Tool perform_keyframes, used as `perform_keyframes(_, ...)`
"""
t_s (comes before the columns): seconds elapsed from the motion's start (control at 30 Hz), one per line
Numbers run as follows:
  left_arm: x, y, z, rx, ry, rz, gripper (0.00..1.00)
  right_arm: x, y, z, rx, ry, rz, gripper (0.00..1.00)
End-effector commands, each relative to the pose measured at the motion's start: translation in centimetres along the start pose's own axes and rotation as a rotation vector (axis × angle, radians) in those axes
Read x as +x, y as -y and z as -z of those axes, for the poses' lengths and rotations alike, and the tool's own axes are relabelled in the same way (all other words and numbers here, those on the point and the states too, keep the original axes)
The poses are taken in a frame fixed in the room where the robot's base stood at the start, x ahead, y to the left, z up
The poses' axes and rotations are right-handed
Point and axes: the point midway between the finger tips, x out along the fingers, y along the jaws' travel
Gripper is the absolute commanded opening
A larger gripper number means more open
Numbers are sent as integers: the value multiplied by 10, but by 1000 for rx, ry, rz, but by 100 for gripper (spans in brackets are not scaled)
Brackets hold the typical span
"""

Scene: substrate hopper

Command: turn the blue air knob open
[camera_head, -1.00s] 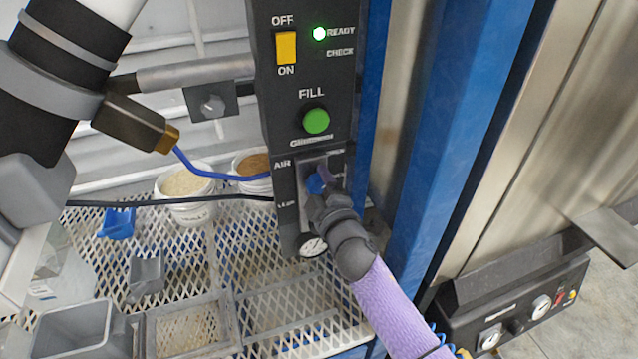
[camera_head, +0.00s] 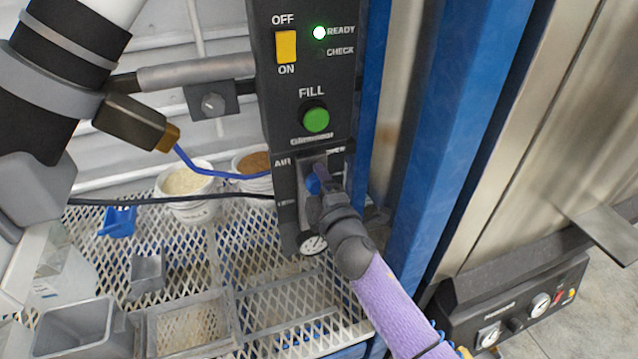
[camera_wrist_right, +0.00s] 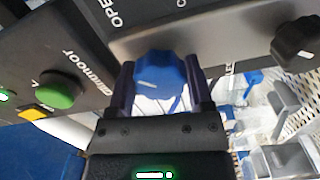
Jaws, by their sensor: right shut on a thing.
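The blue air knob (camera_head: 312,184) is on a grey plate (camera_head: 306,165) low on the dark control panel, beside the word AIR. It is partly hidden behind my right gripper (camera_head: 322,190) in the head view. In the right wrist view the blue knob (camera_wrist_right: 160,75) sits between the two dark fingers of my right gripper (camera_wrist_right: 160,85), which is shut on it. My left gripper is not in view.
Above the knob are a green FILL button (camera_head: 316,119) and a yellow OFF/ON switch (camera_head: 286,47). White buckets (camera_head: 193,211), a blue scoop (camera_head: 118,221) and grey trays (camera_head: 75,325) stand on the mesh bench. A blue post (camera_head: 440,150) rises at right.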

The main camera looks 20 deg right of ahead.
Motion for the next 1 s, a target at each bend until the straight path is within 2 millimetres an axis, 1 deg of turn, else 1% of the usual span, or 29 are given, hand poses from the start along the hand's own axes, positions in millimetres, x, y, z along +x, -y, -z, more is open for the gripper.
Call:
perform_keyframes(0.07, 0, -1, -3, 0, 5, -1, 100, 0, 1, 0, -3, 0, 2, 7)
perform_keyframes(0.1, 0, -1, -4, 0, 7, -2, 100, 0, 1, 0, -3, 0, 2, 73)
perform_keyframes(0.23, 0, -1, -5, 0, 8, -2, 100, 0, 1, 0, -2, 0, 2, 100)
perform_keyframes(0.57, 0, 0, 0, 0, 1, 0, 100, 0, 0, 0, 0, 0, 0, 100)
perform_keyframes(0.67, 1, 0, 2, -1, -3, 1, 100, 0, 1, 0, 61, 0, 0, 100)
perform_keyframes(0.77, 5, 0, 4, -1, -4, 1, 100, 0, 2, 0, 307, 0, 0, 100)
perform_keyframes(0.87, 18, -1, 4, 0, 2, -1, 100, 0, 6, -1, 693, 0, 1, 100)
perform_keyframes(0.9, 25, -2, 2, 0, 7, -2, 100, 0, 8, -1, 853, -1, 1, 100)
perform_keyframes(0.97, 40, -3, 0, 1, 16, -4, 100, 0, 12, -2, 1081, 0, 2, 100)
perform_keyframes(1.0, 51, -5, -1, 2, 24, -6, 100, 0, 14, -2, 1228, 0, 3, 100)
